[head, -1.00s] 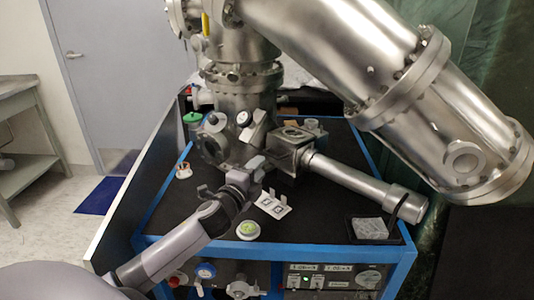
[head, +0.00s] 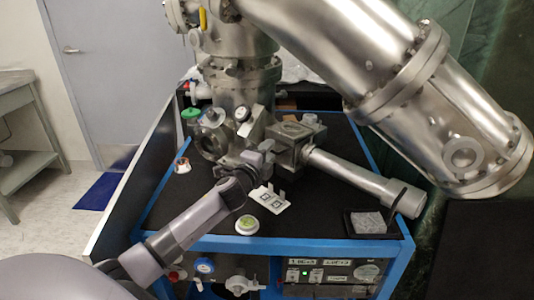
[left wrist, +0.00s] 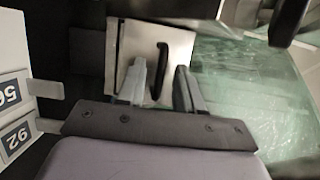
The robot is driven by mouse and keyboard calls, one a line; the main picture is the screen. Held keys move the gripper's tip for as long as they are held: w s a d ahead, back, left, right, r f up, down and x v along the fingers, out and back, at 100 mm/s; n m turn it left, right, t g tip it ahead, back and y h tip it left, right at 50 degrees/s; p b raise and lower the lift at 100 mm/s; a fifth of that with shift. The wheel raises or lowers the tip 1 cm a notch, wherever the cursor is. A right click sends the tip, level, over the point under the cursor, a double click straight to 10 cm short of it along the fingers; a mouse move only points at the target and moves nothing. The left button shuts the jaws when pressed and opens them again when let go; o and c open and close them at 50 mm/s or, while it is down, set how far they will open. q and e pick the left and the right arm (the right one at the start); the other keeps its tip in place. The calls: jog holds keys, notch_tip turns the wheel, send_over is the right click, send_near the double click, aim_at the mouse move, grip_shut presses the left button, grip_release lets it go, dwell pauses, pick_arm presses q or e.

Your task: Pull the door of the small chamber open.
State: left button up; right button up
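The small chamber (head: 290,145) is a metal box between the large round chamber and the long horizontal tube. Its door (left wrist: 180,38) shows in the left wrist view as a bright metal plate with a dark curved handle (left wrist: 163,65). My left gripper (head: 264,158) is at the near left side of the small chamber, and it hides part of that side. In the left wrist view my left gripper (left wrist: 161,85) is open, with one finger on each side of the handle. I cannot tell whether either finger touches it. My right gripper is not in view.
The large round chamber (head: 213,140) stands left of the small chamber. The long tube (head: 355,178) runs right. A card with two square marks (head: 270,199) and a round green-topped item (head: 247,224) are on the black tabletop (head: 308,220). A thick cylinder (head: 390,85) hangs above.

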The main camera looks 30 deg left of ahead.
pick_arm(q)
grip_shut()
dwell(1.4)
